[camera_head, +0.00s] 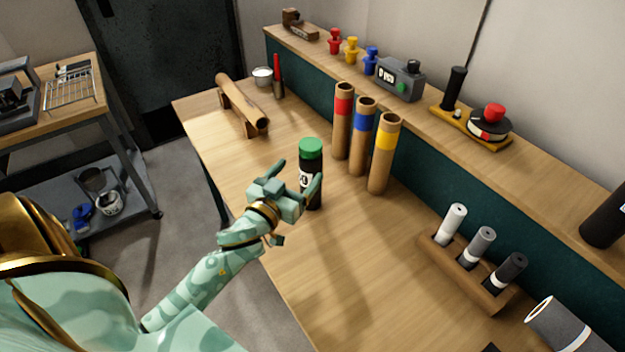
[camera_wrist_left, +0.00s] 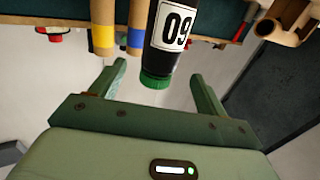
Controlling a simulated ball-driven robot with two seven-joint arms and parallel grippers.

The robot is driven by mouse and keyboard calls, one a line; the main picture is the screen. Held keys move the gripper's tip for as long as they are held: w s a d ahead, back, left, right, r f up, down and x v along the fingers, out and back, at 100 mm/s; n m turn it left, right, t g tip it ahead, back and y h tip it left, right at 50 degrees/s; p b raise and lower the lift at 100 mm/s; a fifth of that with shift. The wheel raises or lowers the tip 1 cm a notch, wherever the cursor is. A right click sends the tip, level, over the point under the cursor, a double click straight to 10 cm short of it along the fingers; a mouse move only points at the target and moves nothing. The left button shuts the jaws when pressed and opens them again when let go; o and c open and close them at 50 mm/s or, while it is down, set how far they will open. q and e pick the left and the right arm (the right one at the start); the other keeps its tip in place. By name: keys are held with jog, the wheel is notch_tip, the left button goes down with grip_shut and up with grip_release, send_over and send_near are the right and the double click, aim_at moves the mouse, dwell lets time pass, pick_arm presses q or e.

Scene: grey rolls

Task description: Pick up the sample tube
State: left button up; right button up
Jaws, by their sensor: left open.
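The sample tube (camera_head: 311,160) is black with a green cap and a white number label. It stands upright on the wooden bench. My left gripper (camera_head: 299,174) is open beside the tube at about its upper half, one finger overlapping it in the head view. In the left wrist view, the tube (camera_wrist_left: 172,35) appears upside down, its label reading "09". Its green cap lies between the open fingers of my left gripper (camera_wrist_left: 158,72) in the picture. I cannot tell whether a finger touches it. My right gripper is not in view.
Cardboard tubes with red (camera_head: 343,120), blue (camera_head: 362,135) and yellow (camera_head: 384,153) bands stand just behind the tube. A wooden rack (camera_head: 468,274) of small rolls is at right.

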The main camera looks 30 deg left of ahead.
aim_at(305, 168)
pick_arm(q)
jog(key=w, duration=0.2)
jog(key=w+b, duration=0.1)
jog(key=w, duration=0.1)
jog(key=w+f, duration=0.1)
jog(key=w, duration=0.1)
jog(key=shift+w+a, duration=0.35)
jog(key=shift+w, duration=0.05)
jog(key=shift+s+r, duration=0.1)
jog(key=c, duration=1.4)
